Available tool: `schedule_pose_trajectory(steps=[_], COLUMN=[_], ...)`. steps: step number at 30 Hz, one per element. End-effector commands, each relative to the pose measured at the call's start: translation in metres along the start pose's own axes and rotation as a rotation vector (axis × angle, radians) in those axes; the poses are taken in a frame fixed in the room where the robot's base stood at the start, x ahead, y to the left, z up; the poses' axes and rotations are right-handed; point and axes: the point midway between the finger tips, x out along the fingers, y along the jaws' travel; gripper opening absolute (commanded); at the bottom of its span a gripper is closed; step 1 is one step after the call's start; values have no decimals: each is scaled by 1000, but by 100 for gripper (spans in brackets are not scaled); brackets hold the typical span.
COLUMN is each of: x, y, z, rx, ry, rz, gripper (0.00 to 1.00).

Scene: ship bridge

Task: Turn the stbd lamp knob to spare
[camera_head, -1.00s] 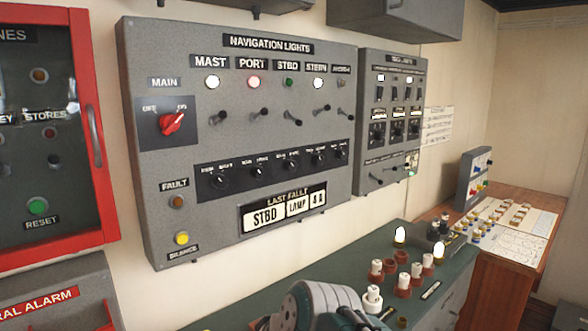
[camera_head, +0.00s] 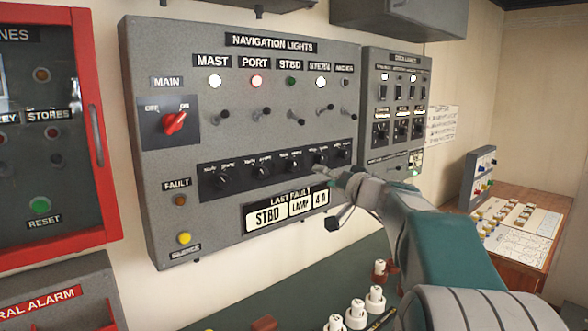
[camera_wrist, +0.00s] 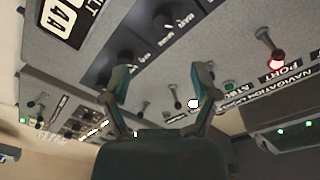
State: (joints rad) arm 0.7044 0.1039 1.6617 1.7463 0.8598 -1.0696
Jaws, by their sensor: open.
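The stbd lamp knob (camera_head: 293,166) is the middle black knob in the lower row of the navigation lights panel (camera_head: 180,60). The small letters beside it and its exact pointing are too blurred to read. My gripper (camera_head: 326,190) is open and empty in front of the right part of this row, below and right of the stbd knob. In the wrist view the two fingers of my gripper (camera_wrist: 161,75) stand apart, with one fingertip overlapping a knob. Another knob (camera_wrist: 163,18), apparently the stbd one, lies above the space between the fingers. I cannot tell whether anything touches.
Several toggle switches (camera_head: 296,115) stick out above the knob row. The last fault plate (camera_head: 290,210) sits below it. A smaller panel (camera_head: 400,110) adjoins on the right. The counter below holds several red and white pieces (camera_head: 356,314).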

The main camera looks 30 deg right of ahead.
Motion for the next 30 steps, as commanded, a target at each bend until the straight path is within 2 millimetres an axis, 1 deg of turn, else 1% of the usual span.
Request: schedule_pose_trajectory(steps=[5, 12, 16, 21, 29, 30], x=[28, 72, 91, 102, 104, 104], y=[-1, -1, 0, -1, -1, -1], z=[2, 3, 3, 3, 2, 2], rx=[1, 1, 1, 0, 1, 1], ry=[-5, -6, -6, -6, -5, -5], rz=[-2, -1, 0, -1, 0, 0], gripper=[78, 78, 78, 78, 78, 65])
